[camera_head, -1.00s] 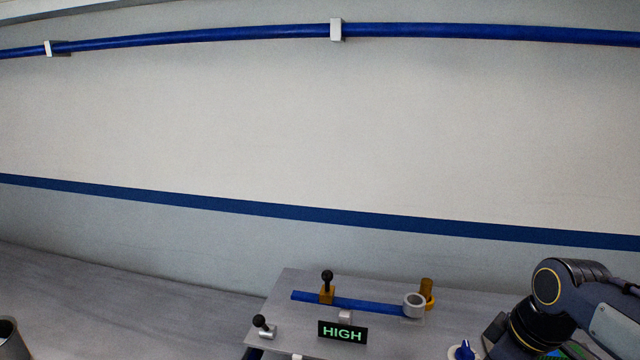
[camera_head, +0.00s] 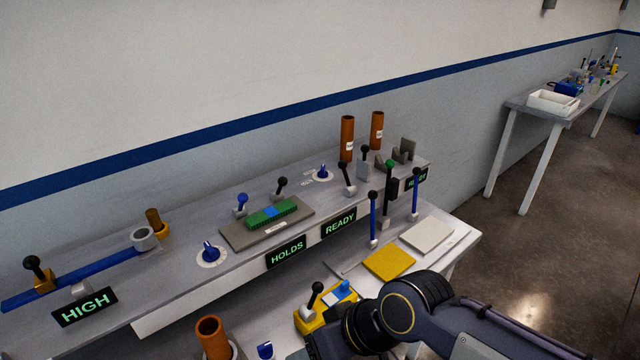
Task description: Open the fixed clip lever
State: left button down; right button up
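Several black-knobbed levers show, and I cannot tell which is the fixed clip lever. One lever (camera_head: 315,298) leans on a yellow block (camera_head: 306,321) with a blue-and-white piece, close to my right arm. Another lever (camera_head: 280,187) stands behind a green block (camera_head: 272,214) with a blue middle, on a grey plate (camera_head: 237,239). A third lever (camera_head: 33,265) stands on an orange base over a blue bar at the far left. My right arm enters at the lower right, its gripper out of the picture. My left gripper is out of view.
Signs read HIGH (camera_head: 85,306), HOLDS (camera_head: 286,252) and READY (camera_head: 339,222). Brown cylinders (camera_head: 347,138) stand at the back; another (camera_head: 212,338) is at the front. Blue upright levers (camera_head: 373,218), a yellow pad (camera_head: 389,264) and a white pad (camera_head: 427,235) lie right. Another table (camera_head: 520,108) is farther off.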

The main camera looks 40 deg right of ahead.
aim_at(282, 181)
jog(key=k+l+z, duration=0.1)
jog(key=z, duration=0.9)
jog(key=i+l, duration=0.1)
jog(key=l, duration=0.25)
jog(key=i+l, duration=0.1)
jog(key=l, duration=0.3)
jog(key=i+l, duration=0.1)
jog(key=l, duration=0.25)
jog(key=i+l, duration=0.1)
jog(key=l, duration=0.3)
jog(key=i+l, duration=0.1)
jog(key=l, duration=0.25)
